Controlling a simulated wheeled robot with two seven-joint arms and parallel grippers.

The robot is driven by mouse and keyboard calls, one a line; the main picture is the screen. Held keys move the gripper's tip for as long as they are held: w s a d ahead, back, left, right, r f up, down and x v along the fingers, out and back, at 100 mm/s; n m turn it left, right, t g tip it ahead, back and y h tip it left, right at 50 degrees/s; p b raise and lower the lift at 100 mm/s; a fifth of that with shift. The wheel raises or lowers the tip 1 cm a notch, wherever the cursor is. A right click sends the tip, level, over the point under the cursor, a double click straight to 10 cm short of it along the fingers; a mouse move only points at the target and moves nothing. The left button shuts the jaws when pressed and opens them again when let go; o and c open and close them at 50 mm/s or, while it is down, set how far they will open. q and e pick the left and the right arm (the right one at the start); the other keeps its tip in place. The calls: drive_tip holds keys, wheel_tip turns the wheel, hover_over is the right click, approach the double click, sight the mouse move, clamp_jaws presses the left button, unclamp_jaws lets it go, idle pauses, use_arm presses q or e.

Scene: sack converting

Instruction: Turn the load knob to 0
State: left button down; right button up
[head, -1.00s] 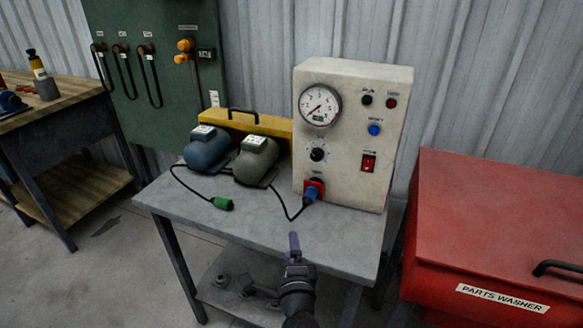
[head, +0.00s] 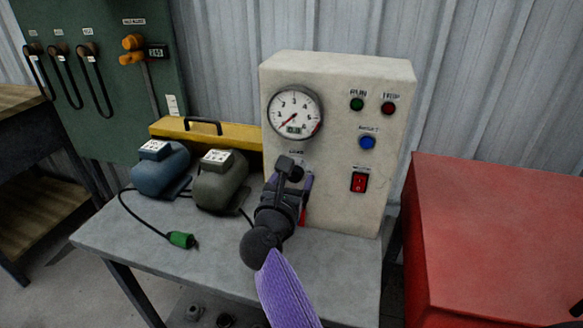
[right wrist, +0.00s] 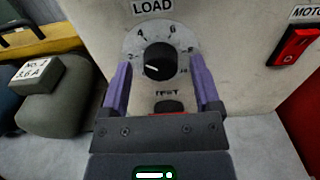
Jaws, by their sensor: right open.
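The load knob (right wrist: 159,61) is a round black knob with a white mark on its face, on the panel under the LOAD label. The mark lies on the left half, pointing left; the exact figure is unclear. Figures 4 and 6 show above it; the left part of the scale is partly hidden by a finger. My right gripper (right wrist: 160,70) is open, its purple fingers either side of the knob; I cannot tell whether they touch it. In the head view my right gripper (head: 291,172) covers the knob. My left gripper is out of view.
The cream test box (head: 340,190) stands on a grey bench (head: 130,235). It carries a gauge (head: 295,112), a blue button (head: 367,142) and a red switch (head: 358,182). Two motors (head: 160,170) sit left. A red parts washer (head: 490,220) stands right.

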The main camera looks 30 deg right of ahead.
drive_tip(key=shift+s, duration=0.1)
drive_tip(key=shift+c, duration=2.6)
clamp_jaws()
drive_tip(key=shift+r+n+p, duration=0.1)
drive_tip(key=shift+n+p, duration=0.2)
drive_tip(key=shift+n, duration=0.1)
drive_tip(key=shift+r+n+p, duration=0.1)
drive_tip(key=shift+n+p, duration=0.8)
drive_tip(key=shift+n, duration=0.1)
drive_tip(key=n+p, duration=0.2)
drive_tip(key=shift+n, duration=0.3)
drive_tip(key=n+p, duration=0.2)
drive_tip(key=n, duration=0.1)
drive_tip(key=shift+n, duration=0.3)
drive_tip(key=n+p, duration=0.2)
drive_tip(key=n, duration=0.1)
drive_tip(key=shift+n, duration=0.3)
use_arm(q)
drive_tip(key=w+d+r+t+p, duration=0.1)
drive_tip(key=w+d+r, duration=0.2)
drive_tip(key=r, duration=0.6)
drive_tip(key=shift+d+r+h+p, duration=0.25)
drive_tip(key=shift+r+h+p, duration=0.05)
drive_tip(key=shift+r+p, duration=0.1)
use_arm(e)
drive_tip(key=shift+n, duration=1.9)
